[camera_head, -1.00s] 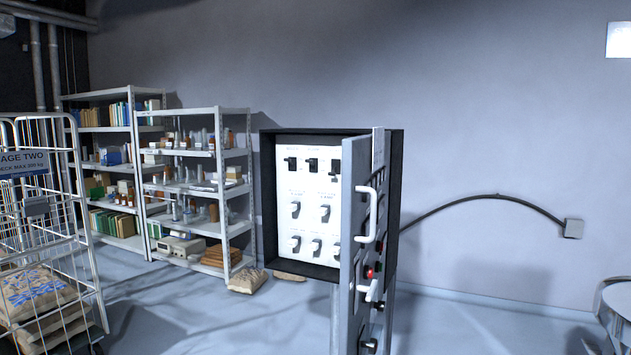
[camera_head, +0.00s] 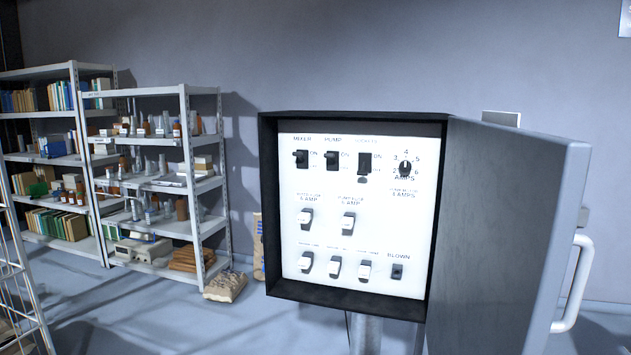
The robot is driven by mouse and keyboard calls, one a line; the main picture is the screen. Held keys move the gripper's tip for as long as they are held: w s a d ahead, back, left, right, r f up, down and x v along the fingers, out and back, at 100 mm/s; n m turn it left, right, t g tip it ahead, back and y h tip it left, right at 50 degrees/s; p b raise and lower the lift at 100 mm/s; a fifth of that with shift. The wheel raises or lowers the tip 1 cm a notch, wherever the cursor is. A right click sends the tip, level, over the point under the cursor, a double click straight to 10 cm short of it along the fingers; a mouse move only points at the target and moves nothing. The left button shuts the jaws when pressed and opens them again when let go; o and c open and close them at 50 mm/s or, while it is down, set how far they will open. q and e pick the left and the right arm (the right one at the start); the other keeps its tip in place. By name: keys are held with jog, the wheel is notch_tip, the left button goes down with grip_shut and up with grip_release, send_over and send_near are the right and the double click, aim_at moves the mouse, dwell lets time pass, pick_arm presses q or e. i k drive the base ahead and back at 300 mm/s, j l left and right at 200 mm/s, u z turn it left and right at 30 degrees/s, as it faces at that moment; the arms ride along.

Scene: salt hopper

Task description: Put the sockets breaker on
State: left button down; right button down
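The sockets breaker (camera_head: 364,164) is a black switch in the top row of a white panel (camera_head: 325,205) inside an open dark cabinet (camera_head: 268,205). Its lever appears to point down, at the lower end of the switch. The mixer breaker (camera_head: 301,159) and pump breaker (camera_head: 332,160) stand to its left, with their levers looking up toward the ON marks. A black amps dial (camera_head: 405,169) is to its right. The grey cabinet door (camera_head: 500,235) stands open to the right. Neither of my grippers is in view.
White fuse holders (camera_head: 304,217) fill the panel's lower rows, beside a dark holder (camera_head: 397,271) under BLOWN. The door with its white handle (camera_head: 577,285) takes up the right side. Shelves (camera_head: 185,160) and a sack (camera_head: 225,286) stand at left; the space before the panel looks clear.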

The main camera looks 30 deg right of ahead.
aim_at(360, 172)
jog(key=i+j+z, duration=0.1)
jog(key=i+z, duration=0.3)
jog(key=i+j+z, duration=0.15)
jog(key=z, duration=0.25)
jog(key=i+j+z, duration=0.65)
jog(key=z, duration=0.2)
jog(key=i+j+z, duration=0.15)
jog(key=j+z, duration=0.25)
jog(key=j, duration=0.1)
